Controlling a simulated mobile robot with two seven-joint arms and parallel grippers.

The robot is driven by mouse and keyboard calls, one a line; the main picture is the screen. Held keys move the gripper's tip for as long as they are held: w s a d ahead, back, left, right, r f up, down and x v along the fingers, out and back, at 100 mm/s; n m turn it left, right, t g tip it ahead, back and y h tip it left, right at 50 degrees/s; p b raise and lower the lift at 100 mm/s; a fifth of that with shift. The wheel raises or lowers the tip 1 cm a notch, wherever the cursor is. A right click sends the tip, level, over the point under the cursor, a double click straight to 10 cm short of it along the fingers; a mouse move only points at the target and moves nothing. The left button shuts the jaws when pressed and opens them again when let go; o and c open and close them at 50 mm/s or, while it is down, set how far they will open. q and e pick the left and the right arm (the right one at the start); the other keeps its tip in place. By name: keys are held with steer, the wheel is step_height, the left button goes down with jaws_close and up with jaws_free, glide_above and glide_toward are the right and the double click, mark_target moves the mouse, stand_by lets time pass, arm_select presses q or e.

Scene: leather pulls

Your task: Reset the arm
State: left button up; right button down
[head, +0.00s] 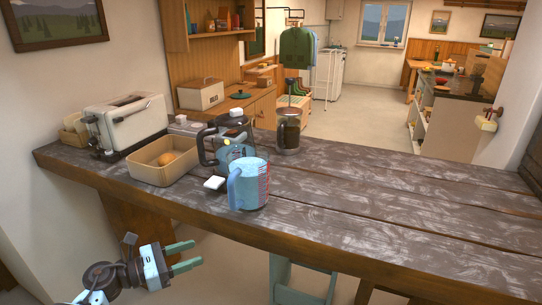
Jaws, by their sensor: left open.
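My left gripper (187,257) is at the lower left, in front of the table's front edge and below its top. Its two green fingers are spread apart with nothing between them. My left arm comes in from the bottom left corner. My right gripper does not show in the head view.
A dark wooden table (380,205) spans the view. On it stand a toaster (126,122), a box with a round orange-brown item (160,168), a blue measuring jug (249,184), a kettle (212,143) and a French press (288,135). The table's right half is clear. A green stool (300,281) stands below.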

arm_select(q)
steer(key=w+a+r+n+t+y, duration=0.3)
steer(key=w+a+n+t+y, duration=0.15)
steer(key=n, duration=0.65)
steer(key=w+a+r+n+t+y, duration=0.3)
steer(key=a+n+t, duration=0.25)
steer(key=n, duration=0.45)
steer(key=w+a+f+n+g+y, duration=0.1)
steer(key=a+f+n+g+y, duration=0.55)
steer(key=n, duration=1.65)
steer(key=s+d+f, duration=0.4)
steer(key=s+f, duration=0.5)
steer(key=s, duration=0.1)
steer(key=s+d+f, duration=0.4)
steer(key=s+f, duration=0.5)
steer(key=f, duration=0.1)
steer(key=s+d+f+g, duration=0.1)
steer(key=s+d, duration=0.2)
steer(key=s, duration=0.6)
steer(key=s+d+f+g, duration=0.1)
steer(key=s+d, duration=0.2)
steer(key=s, duration=0.5)
steer(key=s+d+f+g+h, duration=0.1)
steer(key=s+d+f, duration=0.1)
steer(key=s, duration=0.7)
steer(key=shift+s+d+n, duration=0.35)
steer(key=shift+d+n, duration=0.05)
steer(key=shift+d, duration=0.05)
steer(key=shift+g, duration=0.25)
